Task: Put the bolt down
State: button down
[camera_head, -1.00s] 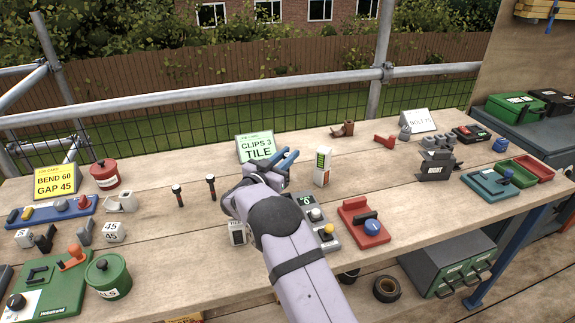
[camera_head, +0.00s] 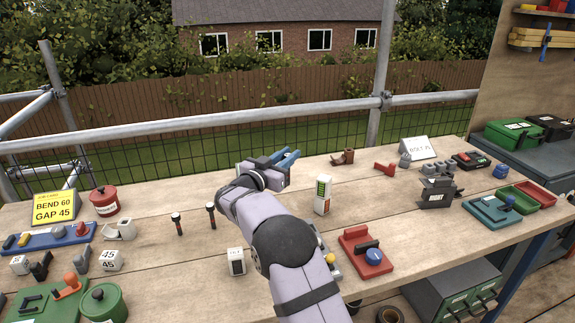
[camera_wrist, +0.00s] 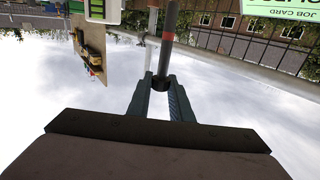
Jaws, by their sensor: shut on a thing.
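My gripper (camera_head: 287,158) is raised over the back middle of the bench. In the wrist view its jaws (camera_wrist: 161,85) are shut on the bolt (camera_wrist: 169,25), a dark rod with a red band. The wrist picture is upside down, with sky at the bottom. The held bolt cannot be made out in the head view. Two similar dark rods with red bands, a left one (camera_head: 177,224) and a right one (camera_head: 211,215), stand upright on the bench, left of my arm.
A white block with coloured bars (camera_head: 323,194) stands right of my arm. A red device with a blue knob (camera_head: 366,253) is farther right. A small white box (camera_head: 236,262) is left of my forearm. A job card (camera_wrist: 285,10) shows in the wrist view. Bare wood surrounds the standing rods.

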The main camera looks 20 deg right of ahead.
notch_tip(320, 180, up, 10)
jog(key=s+r+n+t+y+p, duration=0.1)
jog(key=s+n+t+y+p, duration=0.1)
jog(key=p, duration=0.1)
jog(key=a+f+n+t+y, duration=0.2)
jog(key=a+f+n+y, duration=0.3)
jog(key=a, duration=0.3)
jog(key=a+f+n+t+y, duration=0.25)
jog(key=a+f+y, duration=0.25)
jog(key=a+y, duration=0.25)
notch_tip(320, 180, down, 10)
jog(key=p, duration=0.1)
jog(key=shift+a+f+h, duration=0.25)
jog(key=shift+h, duration=0.2)
